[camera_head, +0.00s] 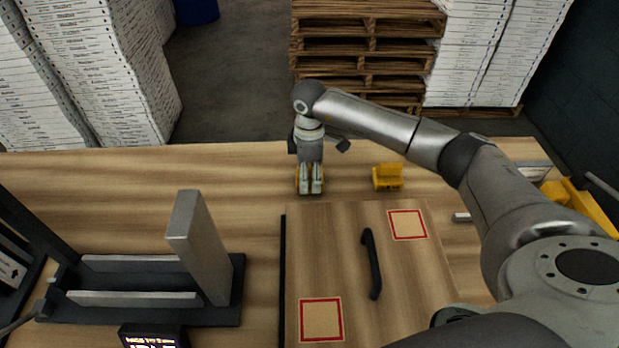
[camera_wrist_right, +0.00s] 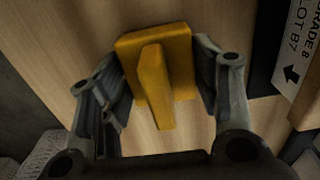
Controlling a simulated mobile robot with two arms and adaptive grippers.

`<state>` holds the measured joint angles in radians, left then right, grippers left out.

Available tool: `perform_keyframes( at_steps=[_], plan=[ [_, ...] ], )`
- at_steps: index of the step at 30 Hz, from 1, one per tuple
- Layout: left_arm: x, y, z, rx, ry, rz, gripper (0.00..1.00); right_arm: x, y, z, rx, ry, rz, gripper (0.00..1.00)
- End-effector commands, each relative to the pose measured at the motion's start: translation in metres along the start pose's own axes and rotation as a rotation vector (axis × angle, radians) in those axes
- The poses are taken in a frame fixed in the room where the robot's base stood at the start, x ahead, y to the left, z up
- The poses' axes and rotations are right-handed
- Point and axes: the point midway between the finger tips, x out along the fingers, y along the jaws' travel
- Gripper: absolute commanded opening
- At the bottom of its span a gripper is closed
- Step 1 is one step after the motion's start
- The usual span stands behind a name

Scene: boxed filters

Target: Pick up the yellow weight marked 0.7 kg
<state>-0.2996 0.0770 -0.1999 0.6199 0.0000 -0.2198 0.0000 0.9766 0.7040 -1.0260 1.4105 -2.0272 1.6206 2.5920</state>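My right gripper (camera_head: 310,182) points down at a yellow weight (camera_head: 297,184) near the table's far edge. In the right wrist view the gripper (camera_wrist_right: 163,85) has its fingers spread, one on each side of the yellow weight (camera_wrist_right: 178,60) with its raised grip. I cannot tell whether the fingers touch it. Its marking is not visible. A second yellow weight (camera_head: 388,178) stands to its right, also without a readable mark. My left gripper is not in view.
A wooden board with a black handle (camera_head: 372,264) and two red-bordered squares lies in front. A black fixture with a tall grey block (camera_head: 200,248) stands left. A yellow object (camera_head: 582,205) is at the right edge. Pallets (camera_head: 368,50) stand behind the table (camera_head: 235,165).

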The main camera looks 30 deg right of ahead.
Motion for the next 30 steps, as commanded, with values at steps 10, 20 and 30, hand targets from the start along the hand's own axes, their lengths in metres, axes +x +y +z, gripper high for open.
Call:
perform_keyframes(
  at_steps=[10,20,30],
  plan=[
    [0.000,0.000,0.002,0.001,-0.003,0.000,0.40,0.000,0.000,0.000,0.001,0.000,0.000,0.07],
    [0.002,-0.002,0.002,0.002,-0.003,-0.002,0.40,-0.004,0.001,0.000,0.001,0.003,0.003,0.06],
    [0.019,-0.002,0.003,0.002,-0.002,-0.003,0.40,-0.037,-0.003,-0.002,-0.002,0.005,0.006,0.06]
  ],
)
